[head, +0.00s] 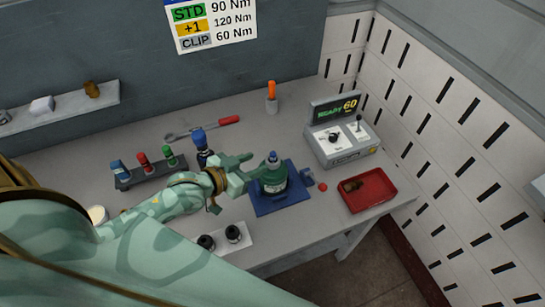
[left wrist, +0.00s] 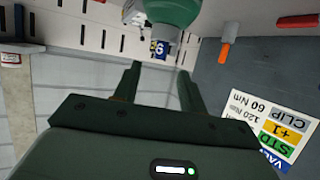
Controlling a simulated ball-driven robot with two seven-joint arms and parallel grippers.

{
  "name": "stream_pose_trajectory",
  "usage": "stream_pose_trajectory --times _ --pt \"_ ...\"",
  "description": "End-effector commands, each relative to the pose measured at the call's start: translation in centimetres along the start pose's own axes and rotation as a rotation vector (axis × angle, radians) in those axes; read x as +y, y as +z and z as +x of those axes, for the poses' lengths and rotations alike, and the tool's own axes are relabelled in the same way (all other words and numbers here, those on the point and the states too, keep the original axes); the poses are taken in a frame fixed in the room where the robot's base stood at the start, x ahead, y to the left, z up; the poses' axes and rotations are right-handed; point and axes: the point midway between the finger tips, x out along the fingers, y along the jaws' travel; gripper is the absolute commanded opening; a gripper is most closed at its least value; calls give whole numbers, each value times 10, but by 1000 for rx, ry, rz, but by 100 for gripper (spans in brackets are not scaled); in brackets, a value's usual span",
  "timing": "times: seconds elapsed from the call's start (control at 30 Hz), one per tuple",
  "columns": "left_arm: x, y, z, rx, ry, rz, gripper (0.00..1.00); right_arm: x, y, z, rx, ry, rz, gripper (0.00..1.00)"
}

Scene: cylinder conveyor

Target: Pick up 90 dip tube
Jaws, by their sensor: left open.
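I cannot make out a dip tube marked 90 for certain. A green bottle-like body with a grey-teal top (head: 272,178) stands upright on a blue base (head: 283,202); its green part also shows at the top of the left wrist view (left wrist: 172,10). My left gripper (head: 247,165) is open and empty, its fingers just left of the bottle's top; they frame empty space in the left wrist view (left wrist: 158,84). A small blue tag with white characters (left wrist: 160,48) shows beyond the fingers, its number unclear. My right gripper is out of view.
A rack (head: 150,172) with blue, red and green-topped pieces stands left, near a dark blue-topped piece (head: 199,140). A control box (head: 342,140) reads READY 60. A red tray (head: 369,205) is at right. Two black round parts (head: 232,233) sit on a white plate in front.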

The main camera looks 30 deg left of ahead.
Motion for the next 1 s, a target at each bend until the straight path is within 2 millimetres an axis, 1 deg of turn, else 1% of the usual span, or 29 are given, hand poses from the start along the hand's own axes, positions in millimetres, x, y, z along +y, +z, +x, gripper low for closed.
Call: stream_pose_trajectory --times 0.03,0.1,0.3,0.37,0.5,0.57,0.67,0.87,0.9,0.97,1.0 --pt "0 -1 11 2 -1 1 41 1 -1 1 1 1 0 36" --pt "0 0 22 1 -1 0 41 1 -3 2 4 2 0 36" --pt "0 -1 38 0 0 1 41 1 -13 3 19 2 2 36" --pt "0 -2 46 1 0 0 41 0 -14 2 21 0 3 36" --pt "-1 -4 70 1 -1 -1 41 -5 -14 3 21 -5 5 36" --pt "-1 -4 78 1 -1 0 41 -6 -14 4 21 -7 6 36" --pt "0 -3 84 0 0 2 41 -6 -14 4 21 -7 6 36" --pt "0 -3 84 -1 0 2 41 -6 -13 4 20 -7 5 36" --pt "0 -3 84 -1 0 2 30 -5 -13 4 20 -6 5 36" --pt "0 -3 83 -1 0 2 14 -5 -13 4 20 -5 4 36" --pt "0 -3 83 -1 0 2 2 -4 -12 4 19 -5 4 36"
